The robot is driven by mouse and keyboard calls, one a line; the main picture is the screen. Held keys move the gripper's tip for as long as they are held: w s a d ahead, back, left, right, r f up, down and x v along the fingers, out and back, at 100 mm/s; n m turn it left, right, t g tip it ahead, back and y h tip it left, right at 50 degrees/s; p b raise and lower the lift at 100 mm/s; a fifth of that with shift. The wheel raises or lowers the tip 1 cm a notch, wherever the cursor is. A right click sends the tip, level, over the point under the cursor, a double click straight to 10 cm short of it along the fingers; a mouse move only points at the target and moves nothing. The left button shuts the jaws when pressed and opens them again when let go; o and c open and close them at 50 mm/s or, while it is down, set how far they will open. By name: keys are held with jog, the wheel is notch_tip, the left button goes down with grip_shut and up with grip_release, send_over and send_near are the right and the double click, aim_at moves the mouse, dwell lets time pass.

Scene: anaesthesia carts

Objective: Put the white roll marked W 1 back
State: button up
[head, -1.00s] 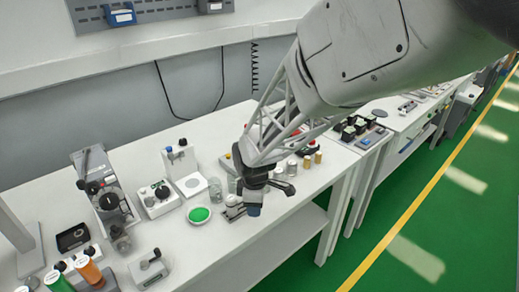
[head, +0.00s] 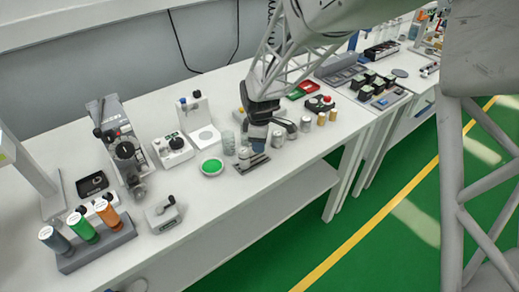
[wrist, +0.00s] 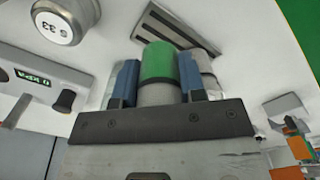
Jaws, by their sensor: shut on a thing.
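My gripper (head: 257,138) is over the front part of the white bench, close above a small dark slotted rack (head: 253,163). In the wrist view its blue fingers (wrist: 158,85) are shut on a roll (wrist: 158,62) with a green part and a pale grey-white band. No mark is legible on it, and the head view hides it. The slotted rack shows beyond the fingers in the wrist view (wrist: 178,38). Short white and gold rolls (head: 306,123) stand in a row to the right.
A red tray (head: 302,90) lies behind. Bare bench lies in front of the dish.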

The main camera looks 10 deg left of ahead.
jog(key=shift+f, duration=0.1)
jog(key=shift+f, duration=1.65)
jog(key=shift+f, duration=0.15)
jog(key=o, duration=0.9)
notch_tip(320, 180, up, 12)
jog(key=shift+r, duration=0.15)
jog(key=shift+d, duration=0.1)
